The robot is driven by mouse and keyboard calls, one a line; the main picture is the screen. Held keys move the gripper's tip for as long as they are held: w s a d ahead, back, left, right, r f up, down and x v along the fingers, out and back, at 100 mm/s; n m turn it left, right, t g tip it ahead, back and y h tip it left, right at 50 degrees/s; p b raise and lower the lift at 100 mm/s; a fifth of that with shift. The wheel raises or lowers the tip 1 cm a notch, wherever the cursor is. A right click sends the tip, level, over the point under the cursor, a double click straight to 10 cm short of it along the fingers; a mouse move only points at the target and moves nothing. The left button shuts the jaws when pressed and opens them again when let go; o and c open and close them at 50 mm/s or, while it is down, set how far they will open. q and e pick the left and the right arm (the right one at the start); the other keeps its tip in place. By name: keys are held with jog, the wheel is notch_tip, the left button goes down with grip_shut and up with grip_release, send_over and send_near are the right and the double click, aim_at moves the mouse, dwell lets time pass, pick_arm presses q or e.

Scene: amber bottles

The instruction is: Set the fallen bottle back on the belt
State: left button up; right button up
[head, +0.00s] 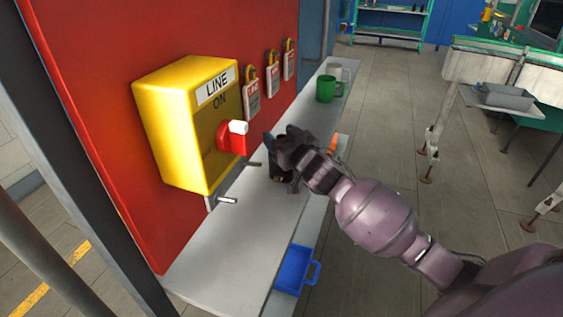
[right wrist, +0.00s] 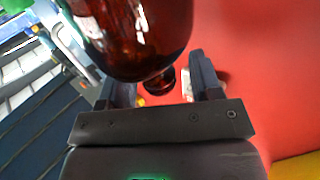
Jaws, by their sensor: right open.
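An amber bottle (right wrist: 130,35) fills the upper middle of the right wrist view, very close to the camera. Its glossy body hides part of the left-hand finger, and a smaller dark red rounded part (right wrist: 158,82) shows below it between the fingers. My right gripper (right wrist: 165,78) is open around that space; I cannot tell whether a finger touches the glass. In the head view, my right gripper (head: 275,160) is over the grey shelf (head: 225,235), close to the red panel. The bottle is not clear there. My left gripper is out of view. I cannot identify the belt with certainty.
A yellow switch box (head: 175,125) with a red lever (head: 232,138) juts from the red panel (head: 90,60) beside my gripper. Green (head: 325,90) and white mugs stand farther along the shelf. A blue bin (head: 294,270) is near its front edge. A pale structure on legs (head: 500,68) stands back right.

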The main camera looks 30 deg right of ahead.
grip_shut()
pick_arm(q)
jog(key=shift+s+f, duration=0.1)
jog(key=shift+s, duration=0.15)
pick_arm(e)
jog(key=shift+r, duration=0.15)
